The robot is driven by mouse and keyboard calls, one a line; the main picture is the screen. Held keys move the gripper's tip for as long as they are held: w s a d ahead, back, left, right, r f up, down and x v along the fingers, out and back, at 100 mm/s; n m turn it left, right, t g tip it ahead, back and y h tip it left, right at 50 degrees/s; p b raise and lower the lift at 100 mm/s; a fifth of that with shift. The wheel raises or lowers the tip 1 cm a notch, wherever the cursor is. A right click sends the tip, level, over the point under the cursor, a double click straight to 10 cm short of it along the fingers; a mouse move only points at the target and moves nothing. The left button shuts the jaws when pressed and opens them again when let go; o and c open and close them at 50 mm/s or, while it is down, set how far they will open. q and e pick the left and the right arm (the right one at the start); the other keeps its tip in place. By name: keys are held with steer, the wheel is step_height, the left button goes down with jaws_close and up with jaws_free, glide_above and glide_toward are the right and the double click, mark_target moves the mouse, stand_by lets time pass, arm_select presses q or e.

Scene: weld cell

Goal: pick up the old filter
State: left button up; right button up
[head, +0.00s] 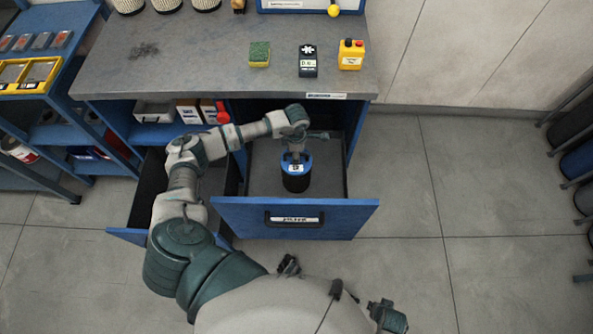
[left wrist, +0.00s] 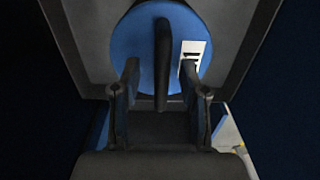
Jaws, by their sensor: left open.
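The old filter (head: 296,182) is a dark cylinder with a blue top and a white label, upright in the open drawer marked FILTER. In the left wrist view its round blue top (left wrist: 135,45) shows, with a black raised bar (left wrist: 162,60) across the middle and the label to the right. My left gripper (head: 295,158) is directly above the filter, pointing down. In the left wrist view its fingers (left wrist: 160,68) are open, one on each side of the bar. I cannot tell whether they touch it.
The blue drawer front (head: 345,217) stands pulled out below the grey bench (head: 220,75). A second drawer (head: 148,190) is open to its left, partly behind my arm. A sponge (head: 259,54), a black device (head: 308,62) and a yellow button box (head: 351,55) sit on the bench. Floor at right is clear.

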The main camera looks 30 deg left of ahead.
arm_select(q)
jaws_close()
stand_by(0.4)
